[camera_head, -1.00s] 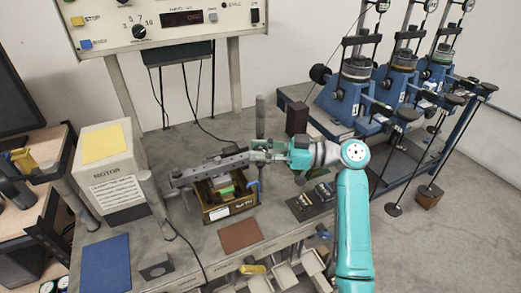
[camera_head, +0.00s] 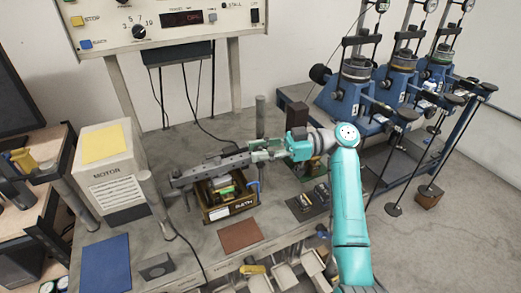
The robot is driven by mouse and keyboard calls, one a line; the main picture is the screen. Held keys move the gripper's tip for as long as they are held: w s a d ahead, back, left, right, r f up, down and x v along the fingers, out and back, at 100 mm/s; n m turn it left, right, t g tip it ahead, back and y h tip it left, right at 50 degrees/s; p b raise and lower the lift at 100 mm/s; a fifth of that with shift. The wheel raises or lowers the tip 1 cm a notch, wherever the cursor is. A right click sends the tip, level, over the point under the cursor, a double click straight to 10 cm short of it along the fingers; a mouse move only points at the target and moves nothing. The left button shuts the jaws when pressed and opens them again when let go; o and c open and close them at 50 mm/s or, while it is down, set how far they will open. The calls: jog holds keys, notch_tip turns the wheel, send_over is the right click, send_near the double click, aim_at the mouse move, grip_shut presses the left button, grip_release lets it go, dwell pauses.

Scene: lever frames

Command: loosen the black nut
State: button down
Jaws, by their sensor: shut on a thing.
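My gripper (camera_head: 258,153) is at the right end of the long grey bar (camera_head: 215,167), beside an upright grey post (camera_head: 260,112). Its green fingers are closed at that end, and the wrist reaches in from the right. The black nut cannot be made out on its own; the fingers cover the place where they close. The bar runs left from the gripper, above a brown open box (camera_head: 232,208) with green and yellow parts in it.
A white box marked MOTOR (camera_head: 108,165) stands left. A dark upright block (camera_head: 297,117) stands close behind my wrist. Blue lever frames (camera_head: 395,95) fill the right. A brown mat (camera_head: 240,235) and a blue mat (camera_head: 106,264) lie at the front.

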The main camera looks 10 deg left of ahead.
jog(key=shift+f, duration=0.1)
jog(key=c, duration=0.8)
grip_release()
jog(key=shift+v, duration=3.65)
